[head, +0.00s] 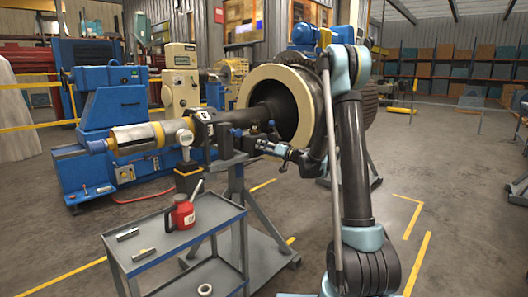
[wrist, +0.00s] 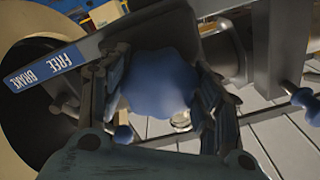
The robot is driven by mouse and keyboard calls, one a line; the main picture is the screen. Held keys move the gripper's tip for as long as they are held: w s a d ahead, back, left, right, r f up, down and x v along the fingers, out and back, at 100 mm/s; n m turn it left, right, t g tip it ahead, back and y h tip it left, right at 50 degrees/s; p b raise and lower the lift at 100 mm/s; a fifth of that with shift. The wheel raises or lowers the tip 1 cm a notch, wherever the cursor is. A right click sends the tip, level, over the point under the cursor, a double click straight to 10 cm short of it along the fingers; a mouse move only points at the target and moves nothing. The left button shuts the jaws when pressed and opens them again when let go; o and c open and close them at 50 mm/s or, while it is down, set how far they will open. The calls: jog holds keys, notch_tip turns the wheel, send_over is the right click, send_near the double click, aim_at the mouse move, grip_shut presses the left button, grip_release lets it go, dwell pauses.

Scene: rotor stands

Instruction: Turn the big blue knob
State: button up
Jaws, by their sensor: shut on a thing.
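The big blue knob (wrist: 160,85) has a lobed rim and fills the middle of the wrist view. My gripper (wrist: 160,100) has a finger on each side of it, and the fingers are shut on the knob. In the head view my gripper (head: 262,147) reaches in from the right to the blue-grey stand in front of the large rotor (head: 262,107). The big knob cannot be clearly made out there. A blue label reading FREE and BRAKE (wrist: 46,67) is on the grey bar beside the knob.
Smaller blue knobs stand on rods, one at right (wrist: 304,97) and one lower left (wrist: 123,134). A grey cart (head: 170,245) with a red can (head: 181,214) stands in front of the stand. A blue machine (head: 108,110) is behind at left. Floor at right is mostly clear.

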jog(key=shift+w+d, duration=0.15)
jog(key=shift+d, duration=0.15)
jog(key=o, duration=1.1)
jog(key=shift+c, duration=0.2)
jog(key=shift+a, duration=0.1)
jog(key=v, duration=1.2)
jog(key=shift+f, duration=0.1)
